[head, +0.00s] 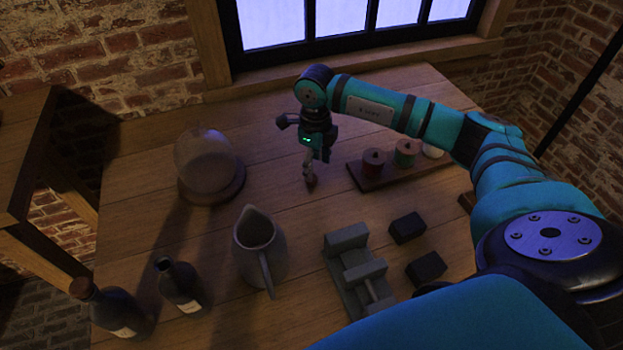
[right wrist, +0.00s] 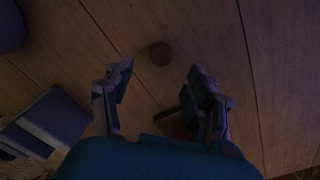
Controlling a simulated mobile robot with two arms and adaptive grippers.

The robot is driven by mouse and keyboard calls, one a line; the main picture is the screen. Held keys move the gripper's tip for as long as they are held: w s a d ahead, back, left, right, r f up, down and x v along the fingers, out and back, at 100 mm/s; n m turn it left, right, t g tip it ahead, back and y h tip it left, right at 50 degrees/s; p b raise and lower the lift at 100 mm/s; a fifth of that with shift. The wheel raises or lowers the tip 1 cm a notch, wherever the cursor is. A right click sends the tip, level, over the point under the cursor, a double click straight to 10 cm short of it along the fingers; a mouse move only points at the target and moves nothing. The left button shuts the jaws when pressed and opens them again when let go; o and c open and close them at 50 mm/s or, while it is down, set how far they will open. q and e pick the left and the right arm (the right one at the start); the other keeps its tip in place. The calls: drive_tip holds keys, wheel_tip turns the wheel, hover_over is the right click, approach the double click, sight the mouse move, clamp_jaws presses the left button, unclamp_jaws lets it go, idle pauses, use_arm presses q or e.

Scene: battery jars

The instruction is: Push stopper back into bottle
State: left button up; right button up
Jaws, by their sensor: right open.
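An open dark bottle (head: 180,286) stands at the front left of the table, with nothing in its mouth. A second dark bottle (head: 112,310) to its left has a brown stopper in its neck. A small round brown stopper (right wrist: 161,54) is on the table in the right wrist view, just beyond and between the fingertips. In the head view, a small brown piece (head: 311,181) shows at the fingertips and seems to be this stopper. My right gripper (head: 309,172) points down over it with its fingers (right wrist: 158,75) apart and empty. My left gripper is out of view.
A grey pitcher (head: 258,248) and a vise-like block (head: 350,262) stand in front of the right gripper, with two black blocks (head: 408,228) beside. A glass dome (head: 203,158) stands left. A spool rack (head: 399,176) is close on the right.

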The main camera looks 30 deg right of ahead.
drive_tip(key=shift+f, duration=0.1)
drive_tip(key=f, duration=0.3)
drive_tip(key=w+f, duration=0.1)
drive_tip(key=f, duration=0.1)
drive_tip(key=shift+a+p, duration=0.3)
drive_tip(key=shift+p, duration=0.1)
drive_tip(key=shift+s, duration=0.1)
drive_tip(key=c, duration=0.8)
wheel_tip(320, 180, up, 10)
drive_tip(key=shift+r+b, duration=0.1)
drive_tip(key=shift+b, duration=0.3)
